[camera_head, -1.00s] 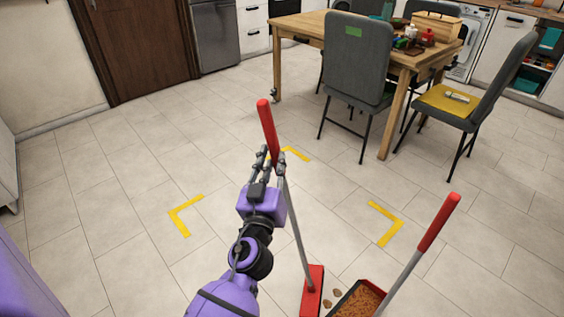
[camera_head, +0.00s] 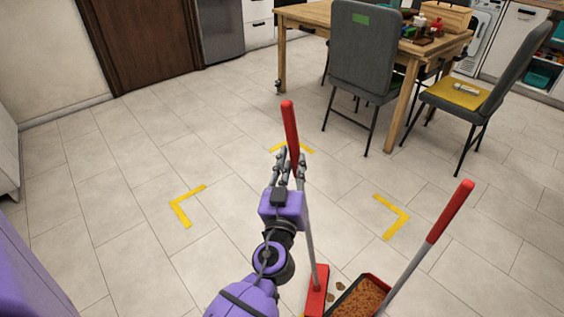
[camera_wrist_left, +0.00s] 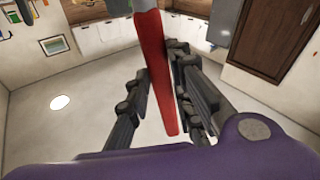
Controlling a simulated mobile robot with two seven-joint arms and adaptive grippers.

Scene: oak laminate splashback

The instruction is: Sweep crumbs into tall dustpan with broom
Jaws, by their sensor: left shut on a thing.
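The broom has a red grip (camera_head: 291,128), a grey pole and a red head (camera_head: 317,290) low on the floor. My left gripper (camera_head: 289,157) is shut on the broom's upper handle, which leans slightly. The left wrist view shows the red handle (camera_wrist_left: 160,80) running between the fingers. The tall dustpan (camera_head: 349,286) sits to the right of the broom head, its red-topped handle (camera_head: 450,212) slanting up right. Brown crumbs (camera_head: 364,298) fill the visible part of the pan. A few loose crumbs (camera_head: 335,291) lie between broom head and dustpan. My right gripper is out of view.
Yellow corner marks (camera_head: 187,206) lie on the tiled floor, with another at right (camera_head: 393,217). A wooden table (camera_head: 314,16) and grey chairs (camera_head: 361,48) stand at the back right. The floor at the left and middle is clear.

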